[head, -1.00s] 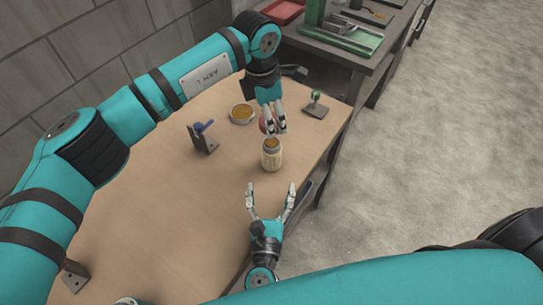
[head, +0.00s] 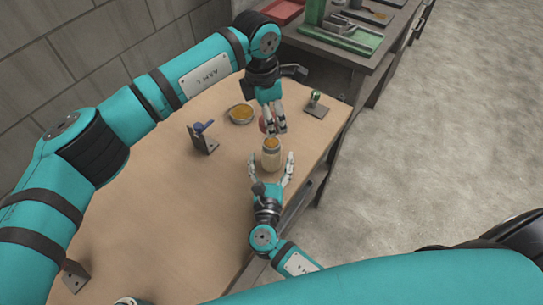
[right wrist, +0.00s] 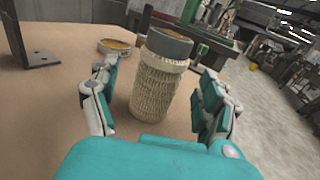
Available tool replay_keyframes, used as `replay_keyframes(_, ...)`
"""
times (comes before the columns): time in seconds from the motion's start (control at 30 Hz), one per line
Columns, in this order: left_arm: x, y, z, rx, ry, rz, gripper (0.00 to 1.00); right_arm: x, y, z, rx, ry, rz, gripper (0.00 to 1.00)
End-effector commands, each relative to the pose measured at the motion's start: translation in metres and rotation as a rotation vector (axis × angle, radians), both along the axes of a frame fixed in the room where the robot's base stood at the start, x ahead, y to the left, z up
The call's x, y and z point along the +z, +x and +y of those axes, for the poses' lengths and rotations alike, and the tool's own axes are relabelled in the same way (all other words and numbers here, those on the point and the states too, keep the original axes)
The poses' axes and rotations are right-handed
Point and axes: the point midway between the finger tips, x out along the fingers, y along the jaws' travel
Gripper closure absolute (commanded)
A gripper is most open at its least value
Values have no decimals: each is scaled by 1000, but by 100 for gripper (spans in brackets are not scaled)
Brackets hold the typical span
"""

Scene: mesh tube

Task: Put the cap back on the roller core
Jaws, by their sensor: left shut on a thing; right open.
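The roller core (head: 271,160) is a pale, mesh-textured upright tube near the table's front right edge. Its top is brown inside a grey rim. In the right wrist view the core (right wrist: 158,92) stands between the fingers of my right gripper (right wrist: 160,75), which is open, with a gap on both sides. In the head view my right gripper (head: 271,163) reaches it from the front. My left gripper (head: 276,131) is shut on a reddish round thing (head: 264,126), which looks like the cap, just behind and above the core's top. The fingers partly hide it.
A round dish with orange-brown content (head: 240,114) lies further back. A dark bracket with a blue part (head: 203,140) stands left, and a small plate with a green-topped post (head: 315,105) stands right. The table's left middle is clear. A second bench (head: 345,45) stands behind.

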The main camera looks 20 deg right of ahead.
Motion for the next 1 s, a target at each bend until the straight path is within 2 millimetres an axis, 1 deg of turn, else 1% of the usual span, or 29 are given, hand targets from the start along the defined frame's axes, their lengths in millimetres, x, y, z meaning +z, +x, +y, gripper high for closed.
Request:
replay_keyframes(0.03,0,0,0,0,0,0,58,1,8,-3,-2,-1,-2,20)
replay_keyframes(0.2,0,0,0,0,0,0,58,0,22,-8,0,0,-1,20)
replay_keyframes(0.33,0,0,0,0,0,0,58,0,26,-10,-1,0,1,20)
replay_keyframes(0.57,0,0,0,0,0,0,58,0,26,-10,-1,0,1,20)
replay_keyframes(0.6,0,0,0,0,0,0,58,0,26,-10,-1,0,1,21)
replay_keyframes(1.0,0,0,0,0,0,0,58,0,26,-10,0,0,0,74)
